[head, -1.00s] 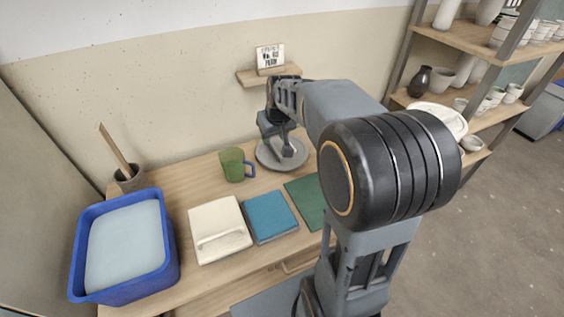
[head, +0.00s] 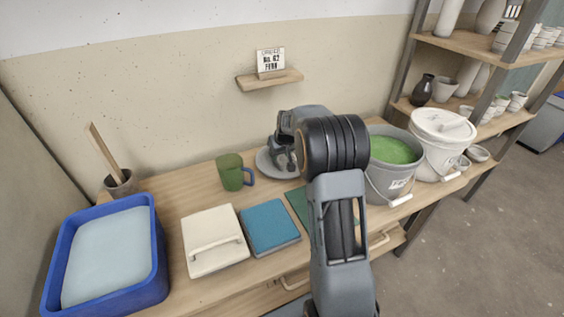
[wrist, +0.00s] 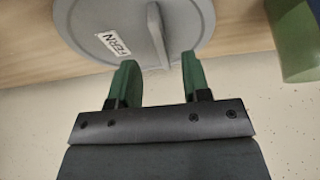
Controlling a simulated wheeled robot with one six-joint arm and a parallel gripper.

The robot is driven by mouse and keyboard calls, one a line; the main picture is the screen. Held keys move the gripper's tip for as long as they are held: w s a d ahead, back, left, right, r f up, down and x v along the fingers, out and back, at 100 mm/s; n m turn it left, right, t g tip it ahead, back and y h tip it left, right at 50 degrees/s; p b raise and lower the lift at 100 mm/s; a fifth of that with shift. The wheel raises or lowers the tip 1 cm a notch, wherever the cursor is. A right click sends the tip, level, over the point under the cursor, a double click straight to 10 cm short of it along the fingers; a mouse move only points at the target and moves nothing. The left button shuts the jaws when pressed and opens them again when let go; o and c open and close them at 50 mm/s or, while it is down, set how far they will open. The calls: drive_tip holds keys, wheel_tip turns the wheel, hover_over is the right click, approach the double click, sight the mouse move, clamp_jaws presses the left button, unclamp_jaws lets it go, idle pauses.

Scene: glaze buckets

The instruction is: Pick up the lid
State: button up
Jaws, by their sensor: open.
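The lid is a round grey disc with a raised bar handle and a label reading FERN. It lies flat on the wooden table near the wall in the head view (head: 265,163), partly hidden by my gripper. It also fills the top of the wrist view (wrist: 85,14). My gripper (wrist: 159,62) is open and empty, with green fingertips. In the wrist view the near end of the lid's handle (wrist: 158,38) shows between the two fingertips. I cannot tell how far above the lid the fingertips are. In the head view my gripper (head: 286,168) is over the lid's right side.
A green mug (head: 231,172) stands just left of the lid. A grey bucket of green glaze (head: 388,178) and a white lidded bucket (head: 436,155) stand right.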

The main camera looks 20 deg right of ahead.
sight(278, 161)
drive_tip(key=shift+b+x, duration=0.4)
drive_tip(key=shift+x, duration=2.25)
drive_tip(key=shift+d, duration=0.1)
drive_tip(key=shift+c, duration=0.3)
clamp_jaws()
